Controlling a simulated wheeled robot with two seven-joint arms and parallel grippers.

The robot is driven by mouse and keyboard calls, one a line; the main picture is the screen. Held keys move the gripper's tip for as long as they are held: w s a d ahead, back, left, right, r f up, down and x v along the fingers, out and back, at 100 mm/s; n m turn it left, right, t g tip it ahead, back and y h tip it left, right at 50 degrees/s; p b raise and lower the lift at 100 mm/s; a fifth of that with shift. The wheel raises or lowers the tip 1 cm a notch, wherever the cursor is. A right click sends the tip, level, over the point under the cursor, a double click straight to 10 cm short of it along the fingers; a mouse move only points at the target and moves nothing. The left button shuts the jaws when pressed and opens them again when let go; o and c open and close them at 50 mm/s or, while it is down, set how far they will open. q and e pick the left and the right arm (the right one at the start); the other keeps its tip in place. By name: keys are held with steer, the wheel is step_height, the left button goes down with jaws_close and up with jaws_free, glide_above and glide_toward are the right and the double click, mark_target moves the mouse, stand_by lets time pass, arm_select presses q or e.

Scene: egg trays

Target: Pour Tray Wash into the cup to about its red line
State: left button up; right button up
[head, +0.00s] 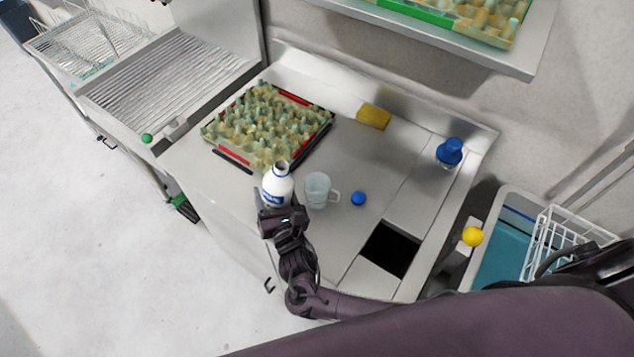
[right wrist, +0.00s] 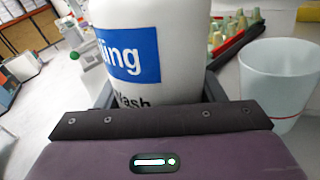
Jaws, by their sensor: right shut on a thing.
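A white bottle (head: 277,187) with a blue label stands roughly upright, its neck uncapped. In the right wrist view the bottle (right wrist: 165,85) shows part of its label, "ling" and "Wash". My right gripper (head: 272,207) is shut around the bottle's body. A clear handled cup (head: 318,188) stands on the counter just right of the bottle, apart from it. In the right wrist view the cup (right wrist: 278,80) shows a red line low on its wall; I see no clear liquid level. A blue cap (head: 358,198) lies right of the cup. My left gripper is not in view.
An egg tray (head: 236,159) full of pale lumpy pieces lies behind the bottle on the steel counter (head: 345,150). A yellow sponge (head: 374,116) and a blue-topped bottle (head: 449,153) stand farther back. A dark square opening (head: 390,249) lies at front right.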

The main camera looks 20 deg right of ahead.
mark_target(266, 201)
steer(key=m, duration=0.1)
steer(key=m+b, duration=0.1)
steer(key=shift+a+m+b, duration=0.2)
steer(key=shift+m+b, duration=1.25)
steer(key=shift+m, duration=0.05)
steer(key=m+b, duration=0.1)
steer(key=b, duration=0.2)
steer(key=a+f+m+b, duration=0.1)
steer(key=m+b, duration=0.1)
steer(key=a+m+b, duration=0.1)
steer(key=b, duration=0.2)
steer(key=shift+s+a+f+m+g+y+b, duration=0.2)
steer(key=shift+a+f+m+g+y+b, duration=0.1)
steer(key=shift+g+y+b, duration=0.1)
steer(key=shift+r, duration=0.45)
steer(key=shift+a+r+m, duration=0.1)
steer(key=shift+r+m, duration=0.25)
steer(key=shift+m, duration=0.05)
steer(key=shift+a+r+m+b, duration=0.1)
steer(key=shift+r+m+b, duration=0.2)
steer(key=shift+b, duration=0.3)
steer(key=shift+r, duration=0.3)
steer(key=shift+r+m+p, duration=0.25)
steer(key=shift+m+p, duration=0.15)
steer(key=shift+p, duration=0.2)
steer(key=shift+d+r+m+y+p, duration=0.35)
steer(key=shift+r+m+p, duration=0.15)
steer(key=shift+r+p, duration=0.25)
